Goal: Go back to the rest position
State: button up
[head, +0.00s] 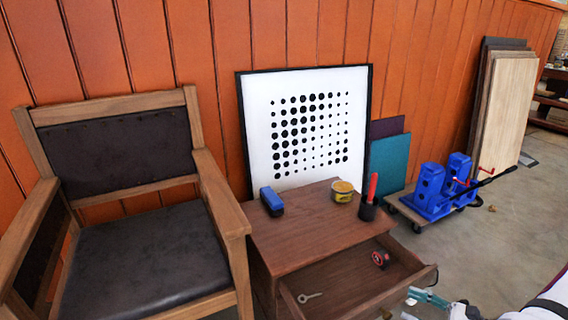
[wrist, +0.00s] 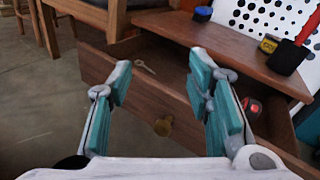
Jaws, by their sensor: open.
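My gripper (head: 428,297) shows at the lower right of the head view, beside the open drawer of a wooden cabinet (head: 310,218). In the wrist view my gripper (wrist: 162,90) has its two teal-padded fingers wide apart with nothing between them. The drawer front (wrist: 150,98) with a round brass knob (wrist: 163,126) lies beyond the fingers. Inside the drawer are a small key-like metal piece (head: 309,297) and a red and black round item (head: 380,259). I cannot tell whether the gripper touches the drawer.
On the cabinet top stand a blue and black block (head: 271,201), a yellow tin (head: 343,191) and a black cup with a red-handled tool (head: 368,198). A wooden armchair (head: 140,250) is at left. Blue presses (head: 440,190) stand on a dolly at right.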

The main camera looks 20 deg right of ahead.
jog(key=w+a+r+n+g+y, duration=0.2)
jog(key=w+a+r+n+g, duration=0.15)
jog(key=r, duration=0.45)
jog(key=w+a+r+n+g+y, duration=0.2)
jog(key=w+a+r+n+g, duration=0.1)
jog(key=a+r+n+g, duration=0.3)
jog(key=a+r+n+g+h, duration=0.2)
jog(key=a+r+n+g, duration=0.35)
jog(key=a+r, duration=0.6)
jog(key=s+a+r+n+g+h, duration=0.2)
jog(key=s+a+r+n+h, duration=0.35)
jog(key=s+a+r, duration=0.2)
jog(key=s+a+r+n+t+h, duration=0.1)
jog(key=s+a+n+t+h, duration=0.2)
jog(key=s+n+h, duration=0.55)
notch_tip(320, 180, up, 31)
jog(key=s+m+t+y+p, duration=0.1)
jog(key=s+t+y+p, duration=0.1)
jog(key=p, duration=2.7)
jog(key=shift+s+d+m+t+y, duration=0.2)
jog(key=shift+d+m+t+y, duration=0.1)
jog(key=shift+t+y, duration=0.5)
